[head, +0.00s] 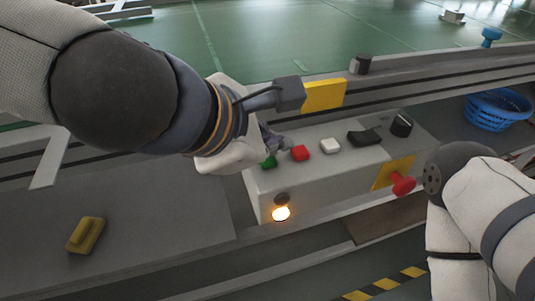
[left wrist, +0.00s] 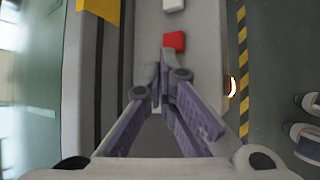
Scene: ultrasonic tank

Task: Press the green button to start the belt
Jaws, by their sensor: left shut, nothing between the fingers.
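The green button (head: 270,161) sits at the left end of the row on the grey control box (head: 345,185). It is partly covered by my left gripper (head: 275,143) in the head view and hidden behind the fingers in the left wrist view. My left gripper is shut and empty, its fingertips (left wrist: 165,78) pointing down close over the green button. I cannot tell whether they touch it. The red button (head: 300,153) is just to the right; it also shows beyond the fingertips in the left wrist view (left wrist: 174,41).
A white button (head: 330,145), black switch (head: 364,136) and black knob (head: 402,124) continue the row. A red mushroom button (head: 403,184) and a glowing lamp (head: 281,213) are on the box's front. A blue basket (head: 497,110) stands right; a yellow block (head: 86,234) lies left.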

